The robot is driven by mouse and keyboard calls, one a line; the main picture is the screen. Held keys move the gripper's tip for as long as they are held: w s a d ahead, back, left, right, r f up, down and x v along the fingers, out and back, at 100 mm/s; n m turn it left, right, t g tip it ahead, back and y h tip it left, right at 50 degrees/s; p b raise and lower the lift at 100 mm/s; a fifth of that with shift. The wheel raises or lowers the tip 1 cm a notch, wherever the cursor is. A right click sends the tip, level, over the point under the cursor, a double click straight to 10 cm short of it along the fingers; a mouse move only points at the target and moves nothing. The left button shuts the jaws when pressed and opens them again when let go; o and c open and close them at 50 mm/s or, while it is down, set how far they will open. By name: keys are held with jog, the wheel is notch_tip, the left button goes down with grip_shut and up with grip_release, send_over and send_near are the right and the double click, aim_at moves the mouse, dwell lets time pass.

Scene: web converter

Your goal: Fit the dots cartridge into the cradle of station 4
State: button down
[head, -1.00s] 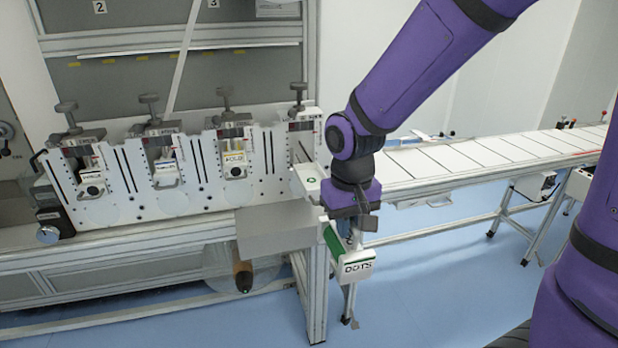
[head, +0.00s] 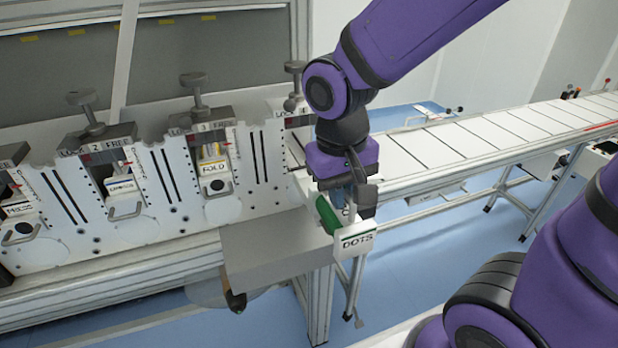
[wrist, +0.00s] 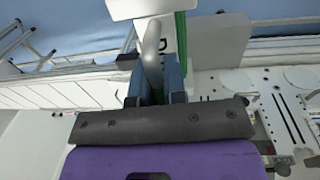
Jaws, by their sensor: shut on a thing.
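My gripper (head: 347,197) is shut on the dots cartridge (head: 356,239), a white block marked DOTS with a green side. It hangs below my gripper, in front of the right end of the station row and clear of it. In the wrist view, the cartridge (wrist: 140,8) shows at the top, with its grey handle between my blue fingers (wrist: 157,82). Station 4 (head: 297,122) is at the right end of the row; my arm hides most of its cradle. Station 3 (head: 213,165) holds a cartridge marked FOLD.
Station 2 (head: 120,185) and the station left of it hold cartridges. A grey ledge (head: 270,250) juts out below the row's right end. A long white conveyor (head: 480,140) runs back right.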

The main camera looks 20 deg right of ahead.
jog(key=shift+w+d+f, duration=0.5)
jog(key=shift+w+f, duration=0.3)
jog(key=shift+w, duration=1.95)
jog(key=shift+w+d+f, duration=0.55)
jog(key=shift+w+f, duration=0.3)
jog(key=shift+w, duration=1.85)
jog(key=shift+w+d+f, duration=0.5)
jog(key=shift+w+f, duration=0.3)
jog(key=shift+w, duration=1.95)
jog(key=c, duration=1.6)
grip_release()
jog(key=shift+f, duration=0.15)
jog(key=o, duration=0.4)
jog(key=shift+o, duration=0.2)
notch_tip(320, 180, up, 12)
jog(key=a, duration=0.1)
jog(key=s+d+r+t, duration=0.2)
jog(key=s+d+r, duration=0.1)
jog(key=s, duration=0.7)
jog(key=s+d+r+t+y, duration=0.1)
jog(key=s+d+r+t, duration=0.2)
jog(key=s, duration=0.8)
jog(key=shift+d+r, duration=0.6)
jog(key=shift+d, duration=0.35)
